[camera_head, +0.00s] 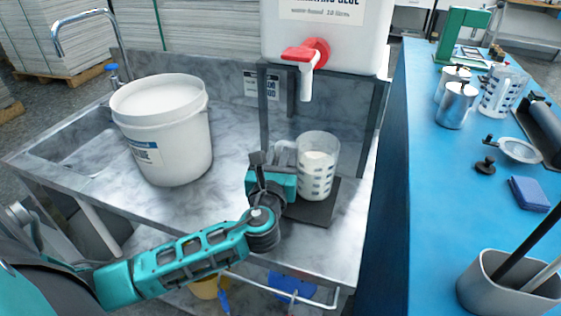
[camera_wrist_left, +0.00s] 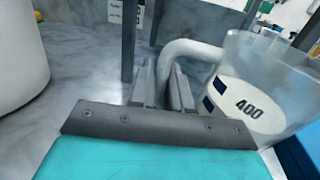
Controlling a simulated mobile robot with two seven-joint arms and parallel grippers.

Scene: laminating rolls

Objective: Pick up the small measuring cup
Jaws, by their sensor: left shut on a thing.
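A clear measuring cup (camera_head: 317,168) with dark markings holds white liquid or glue. It appears upright on a dark flat pad (camera_head: 318,212) below the red tap; I cannot tell whether its base touches the pad. In the left wrist view the cup (camera_wrist_left: 262,95) is at the right, with "400" on its side. My left gripper (camera_head: 268,170) is at the cup's left side, shut on its pale handle (camera_wrist_left: 190,48). The fingers (camera_wrist_left: 163,88) hide the handle's lower part. A second clear measuring jug (camera_head: 502,90) stands on the blue table. My right gripper is out of view.
The red tap (camera_head: 307,55) of a white glue container (camera_head: 335,30) hangs above the cup. A dark stand frame (camera_head: 372,120) is close behind. A white bucket (camera_head: 165,130) stands left. Metal tins (camera_head: 457,105) and a grey holder (camera_head: 510,285) are on the blue table (camera_head: 425,180).

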